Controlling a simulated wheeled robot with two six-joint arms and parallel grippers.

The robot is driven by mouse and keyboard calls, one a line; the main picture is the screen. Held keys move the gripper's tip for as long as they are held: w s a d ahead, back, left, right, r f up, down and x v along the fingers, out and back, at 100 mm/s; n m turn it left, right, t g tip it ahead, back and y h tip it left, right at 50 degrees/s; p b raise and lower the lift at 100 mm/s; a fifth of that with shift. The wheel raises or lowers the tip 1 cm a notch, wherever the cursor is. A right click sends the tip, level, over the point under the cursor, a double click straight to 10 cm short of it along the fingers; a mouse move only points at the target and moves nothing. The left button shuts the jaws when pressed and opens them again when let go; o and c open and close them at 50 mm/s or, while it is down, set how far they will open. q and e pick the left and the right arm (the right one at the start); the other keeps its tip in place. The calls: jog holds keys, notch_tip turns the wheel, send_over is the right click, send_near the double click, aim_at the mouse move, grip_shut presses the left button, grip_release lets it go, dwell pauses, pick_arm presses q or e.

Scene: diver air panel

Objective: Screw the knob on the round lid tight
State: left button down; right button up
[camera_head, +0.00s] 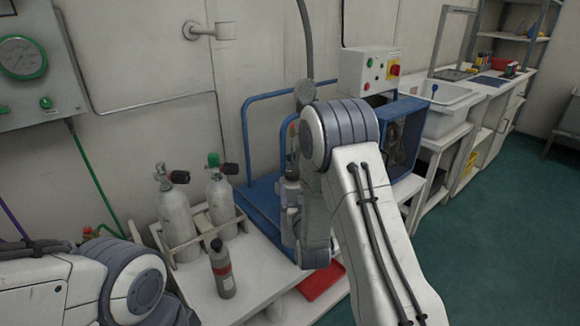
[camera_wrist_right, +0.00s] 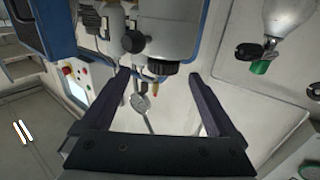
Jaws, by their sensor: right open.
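In the right wrist view, my right gripper (camera_wrist_right: 159,75) is open, with nothing between its two dark fingers. I cannot tell for sure which belongs to the round lid; no finger is seen touching either. There, my right arm hides the jaws and much of the equipment behind. My left arm shows at lower left, its gripper out of view.
A blue frame (camera_head: 262,97) stands behind my right arm, with a control box (camera_head: 368,70) beside it. Grey cylinders with valves (camera_head: 178,215) and a small bottle (camera_head: 222,270) stand on the bench at left. A red tray (camera_head: 322,281) lies near the bench edge.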

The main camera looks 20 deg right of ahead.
aim_at(292, 170)
jog(key=x, duration=1)
jog(key=shift+w+a, duration=0.2)
jog(key=shift+a, duration=0.05)
jog(key=c, duration=1.4)
